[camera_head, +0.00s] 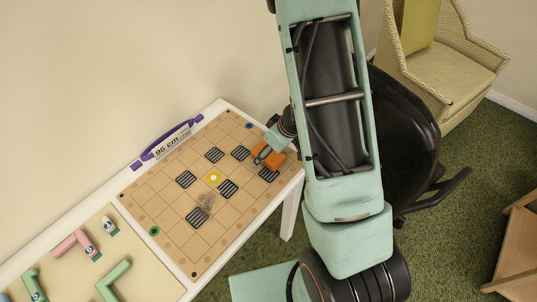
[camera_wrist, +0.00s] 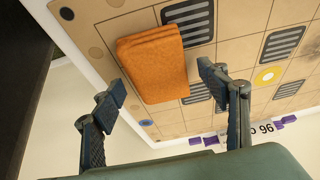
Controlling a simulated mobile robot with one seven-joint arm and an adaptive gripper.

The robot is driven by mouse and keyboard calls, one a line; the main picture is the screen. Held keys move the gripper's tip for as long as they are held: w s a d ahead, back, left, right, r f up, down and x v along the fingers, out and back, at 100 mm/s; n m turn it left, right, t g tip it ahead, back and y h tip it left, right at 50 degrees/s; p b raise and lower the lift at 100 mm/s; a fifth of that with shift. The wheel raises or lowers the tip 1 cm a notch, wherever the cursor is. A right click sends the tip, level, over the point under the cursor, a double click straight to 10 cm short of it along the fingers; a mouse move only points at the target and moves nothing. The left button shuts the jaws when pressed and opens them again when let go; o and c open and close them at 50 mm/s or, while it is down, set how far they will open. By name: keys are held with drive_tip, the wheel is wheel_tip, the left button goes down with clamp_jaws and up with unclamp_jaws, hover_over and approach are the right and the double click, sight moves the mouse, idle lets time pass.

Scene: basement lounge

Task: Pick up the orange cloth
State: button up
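The orange cloth (camera_wrist: 153,64) is a folded, thick rectangle lying on the tan game board, near the board's edge. In the head view the cloth (camera_head: 276,160) is at the board's right end, partly hidden by my gripper (camera_head: 262,155). In the wrist view my gripper (camera_wrist: 162,88) is open, with its two fingers wide apart. The cloth shows between and beyond the fingertips. I see no contact between the fingers and the cloth, but the remaining height cannot be told.
The board (camera_head: 168,200) with striped patches lies on a white table (camera_head: 212,109). A purple-handled item (camera_head: 166,143) lies along the back edge. Pink and green pieces (camera_head: 77,242) are at the left. A black chair (camera_head: 405,140) stands to the right, behind my arm.

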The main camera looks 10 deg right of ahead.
drive_tip(key=c, duration=1.2)
drive_tip(key=shift+o, duration=0.2)
drive_tip(key=shift+r, duration=0.1)
